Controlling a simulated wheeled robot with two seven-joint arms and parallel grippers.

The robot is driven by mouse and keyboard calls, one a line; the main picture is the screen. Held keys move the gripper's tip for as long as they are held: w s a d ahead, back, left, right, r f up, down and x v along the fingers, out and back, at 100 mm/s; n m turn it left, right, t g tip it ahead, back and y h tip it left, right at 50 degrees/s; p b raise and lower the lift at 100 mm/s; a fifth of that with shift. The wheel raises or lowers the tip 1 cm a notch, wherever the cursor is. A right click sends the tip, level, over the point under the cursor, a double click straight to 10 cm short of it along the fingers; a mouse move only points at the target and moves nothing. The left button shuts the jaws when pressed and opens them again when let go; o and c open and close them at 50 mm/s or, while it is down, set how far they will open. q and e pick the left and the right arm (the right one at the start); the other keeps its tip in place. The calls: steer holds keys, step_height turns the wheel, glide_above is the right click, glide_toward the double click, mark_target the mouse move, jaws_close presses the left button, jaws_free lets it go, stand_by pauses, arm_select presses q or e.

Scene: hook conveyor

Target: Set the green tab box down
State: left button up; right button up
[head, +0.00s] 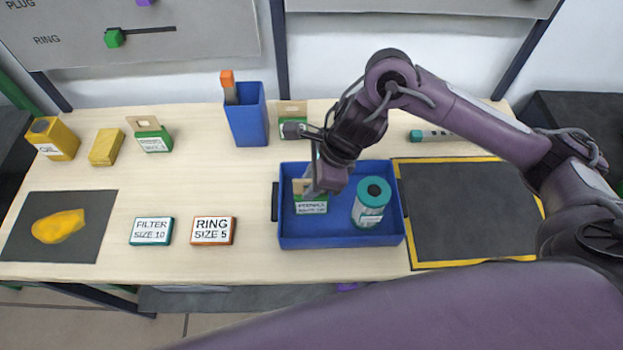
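A green tab box (311,205) with a tan tab and a white label stands in the left part of the blue tray (341,241). My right gripper (314,180) is above the tray's left half, reaching down at the box's tab. Part of the gripper overlaps the tab and hides it, so I cannot tell whether the fingers are closed on it or apart. The box's base seems to be in the tray; contact with the floor is hidden. Similar green tab boxes stand at the back left (151,140) and behind the tray (293,112). My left gripper is out of view.
A teal-and-white canister (371,201) stands in the tray's right half. A blue bin (248,122) stands behind the tray. A dark yellow-edged mat (469,213) lies to the right.

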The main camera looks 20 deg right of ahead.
steer(key=shift+r+p, duration=0.25)
steer(key=shift+p, duration=0.05)
steer(key=v, duration=1.2)
steer(key=shift+s, duration=0.1)
steer(key=shift+f, duration=0.15)
